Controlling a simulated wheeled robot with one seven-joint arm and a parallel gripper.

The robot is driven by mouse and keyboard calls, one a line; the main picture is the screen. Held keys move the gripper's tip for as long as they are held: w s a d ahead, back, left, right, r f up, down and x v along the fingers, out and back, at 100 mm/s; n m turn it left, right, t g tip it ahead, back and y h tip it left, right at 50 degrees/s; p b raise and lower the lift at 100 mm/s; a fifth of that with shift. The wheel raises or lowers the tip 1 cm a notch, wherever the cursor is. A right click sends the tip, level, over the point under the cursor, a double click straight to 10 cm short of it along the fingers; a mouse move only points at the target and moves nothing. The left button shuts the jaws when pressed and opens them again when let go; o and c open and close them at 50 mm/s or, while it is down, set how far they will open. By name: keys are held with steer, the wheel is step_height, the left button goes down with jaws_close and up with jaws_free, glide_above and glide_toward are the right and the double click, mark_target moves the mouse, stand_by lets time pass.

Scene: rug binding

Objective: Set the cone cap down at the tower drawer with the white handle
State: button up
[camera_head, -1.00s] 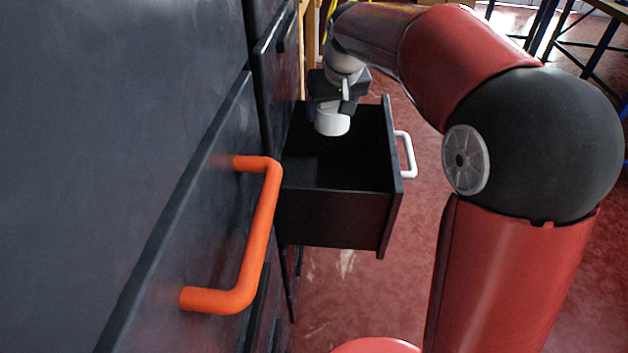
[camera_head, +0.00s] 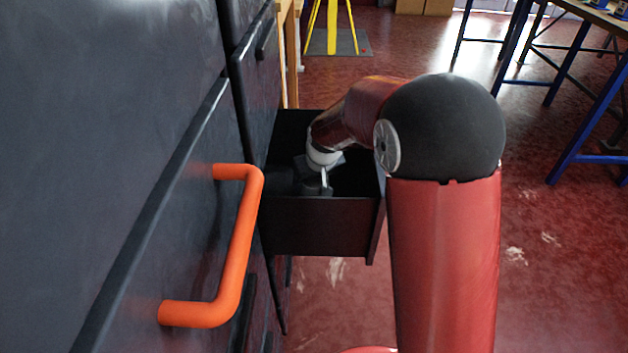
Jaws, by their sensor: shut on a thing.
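The open black tower drawer (camera_head: 318,226) sticks out to the right from the dark cabinet front. Its white handle is hidden behind my arm. My gripper (camera_head: 316,187) is down inside the drawer, close behind its near side wall. It is shut on the cone cap, a short white piece that showed under the jaws a second ago. The cap is now hidden by the drawer's near wall and the gripper, so I cannot tell whether it touches the drawer floor.
A large orange handle (camera_head: 236,245) stands out from the nearer cabinet front at left. A yellow stand (camera_head: 332,25) is at the back. Blue-legged tables (camera_head: 582,125) stand at the right. The red floor between is clear.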

steer(key=shift+f, duration=0.25)
steer(key=shift+f, duration=0.15)
steer(key=o, duration=0.9)
steer(key=shift+o, duration=0.2)
steer(key=shift+r, duration=0.55)
steer(key=v, duration=1.1)
steer(key=shift+s+r, duration=0.15)
steer(key=shift+s, duration=0.05)
